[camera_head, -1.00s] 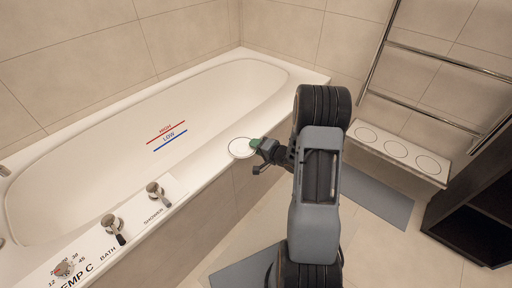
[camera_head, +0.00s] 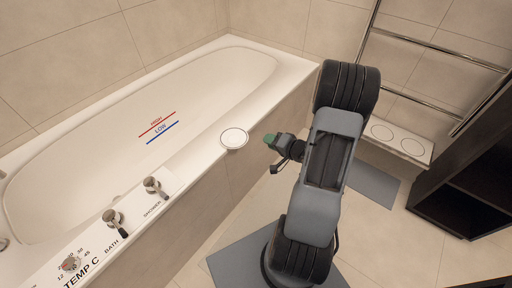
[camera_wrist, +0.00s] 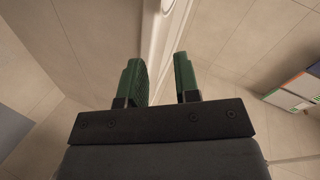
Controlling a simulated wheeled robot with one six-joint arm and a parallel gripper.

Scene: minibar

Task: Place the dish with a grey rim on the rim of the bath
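The round white dish with a thin grey rim (camera_head: 234,138) lies flat on the near long rim of the bath (camera_head: 203,158) in the head view. It overlaps the outer edge of that rim slightly. My gripper (camera_head: 270,139) is to the right of the dish, apart from it, outside the bath. In the wrist view its two green fingers (camera_wrist: 159,65) stand apart with nothing between them. I cannot make out the dish in the wrist view.
Bath and shower knobs (camera_head: 152,186) and a temperature dial (camera_head: 70,263) are at the near left end of the bath. A low ledge with round white marks (camera_head: 412,147), a towel rail (camera_head: 440,48) and a dark shelf unit (camera_head: 470,180) are at the right.

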